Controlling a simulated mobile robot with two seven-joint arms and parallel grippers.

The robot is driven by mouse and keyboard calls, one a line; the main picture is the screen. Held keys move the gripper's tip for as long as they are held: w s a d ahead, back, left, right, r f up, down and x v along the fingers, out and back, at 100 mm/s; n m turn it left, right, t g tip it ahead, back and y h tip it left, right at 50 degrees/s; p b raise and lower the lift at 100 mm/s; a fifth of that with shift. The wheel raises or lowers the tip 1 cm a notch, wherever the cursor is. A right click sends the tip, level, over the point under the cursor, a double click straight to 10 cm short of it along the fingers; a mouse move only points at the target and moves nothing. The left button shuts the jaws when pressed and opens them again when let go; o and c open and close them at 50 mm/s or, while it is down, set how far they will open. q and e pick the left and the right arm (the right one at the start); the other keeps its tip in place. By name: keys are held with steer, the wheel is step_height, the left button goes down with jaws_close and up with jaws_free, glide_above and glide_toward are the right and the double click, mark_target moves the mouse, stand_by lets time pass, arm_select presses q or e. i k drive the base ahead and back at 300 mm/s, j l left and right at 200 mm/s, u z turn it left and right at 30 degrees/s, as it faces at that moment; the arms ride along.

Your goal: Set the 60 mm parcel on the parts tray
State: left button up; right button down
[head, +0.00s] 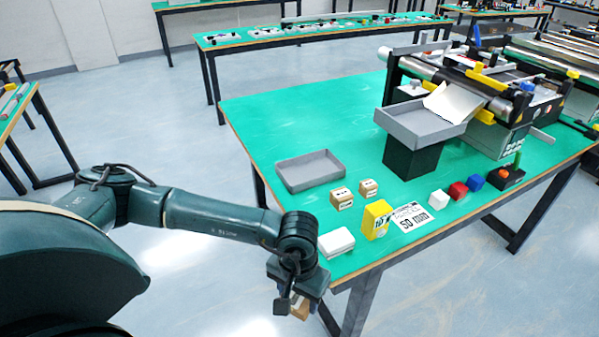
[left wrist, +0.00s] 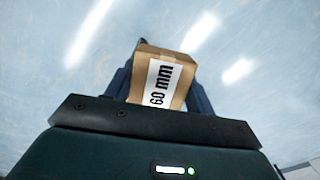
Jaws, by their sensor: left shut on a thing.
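The 60 mm parcel is a brown box with a white label; in the left wrist view the parcel (left wrist: 158,78) sits between my gripper's fingers, its "60 mm" label facing the camera. My left gripper (left wrist: 160,85) is shut on it. In the head view the left gripper (head: 298,300) hangs off the table's front left edge, over the floor, with a bit of the parcel (head: 301,309) showing below it. The likely parts tray is a grey, shallow, empty tray (head: 288,184) on the left part of the green table. My right gripper is not in view.
A second grey tray (head: 420,128) stands raised on a black block by the conveyor (head: 480,80).

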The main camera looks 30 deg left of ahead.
mark_target(309, 173)
steer(key=k+j, duration=0.1)
steer(key=j, duration=0.35)
steer(key=j+z, duration=0.1)
steer(key=j, duration=0.3)
steer(key=i, duration=0.9)
steer(key=j, duration=0.1)
